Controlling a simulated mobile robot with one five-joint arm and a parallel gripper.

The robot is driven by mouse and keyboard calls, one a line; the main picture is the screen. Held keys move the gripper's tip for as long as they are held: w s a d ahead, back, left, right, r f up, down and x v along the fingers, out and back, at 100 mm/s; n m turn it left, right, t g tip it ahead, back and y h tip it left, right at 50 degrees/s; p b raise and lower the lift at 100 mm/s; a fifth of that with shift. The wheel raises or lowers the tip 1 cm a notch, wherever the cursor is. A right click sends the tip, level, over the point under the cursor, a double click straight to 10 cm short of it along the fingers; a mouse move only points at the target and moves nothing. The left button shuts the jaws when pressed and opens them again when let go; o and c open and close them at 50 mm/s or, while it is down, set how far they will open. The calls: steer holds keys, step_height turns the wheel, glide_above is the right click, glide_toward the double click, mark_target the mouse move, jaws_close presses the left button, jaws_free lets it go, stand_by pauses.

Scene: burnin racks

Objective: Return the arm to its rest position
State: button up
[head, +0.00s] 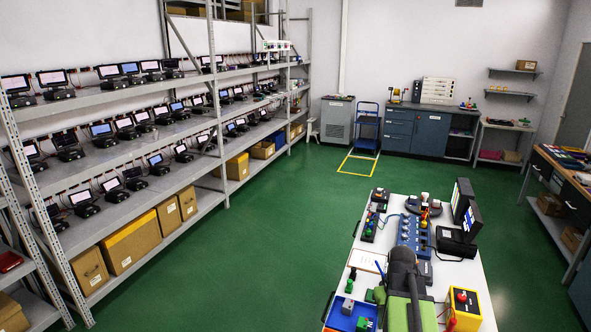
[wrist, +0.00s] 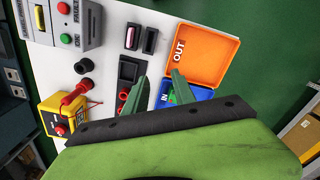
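My arm (head: 404,285), dark grey and green, reaches over the white bench at the bottom centre of the head view. Contact with the trays cannot be told. The fingertips are hard to make out in the head view.
The white bench (head: 478,278) carries a yellow box with a red button (head: 463,308), a blue control block (head: 412,232) and dark monitors (head: 466,212). Shelves of small screens (head: 120,140) line the left. Green floor (head: 270,240) between is clear.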

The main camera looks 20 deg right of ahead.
steer(key=w+a+f+n+b, duration=0.1)
steer(key=a+f+b, duration=0.1)
steer(key=a, duration=1.1)
steer(key=w+a+f+b, duration=0.2)
steer(key=a+f, duration=0.3)
steer(key=a, duration=0.9)
steer(key=shift+a+n+b, duration=0.25)
steer(key=shift+n+b, duration=0.15)
steer(key=shift+b, duration=0.25)
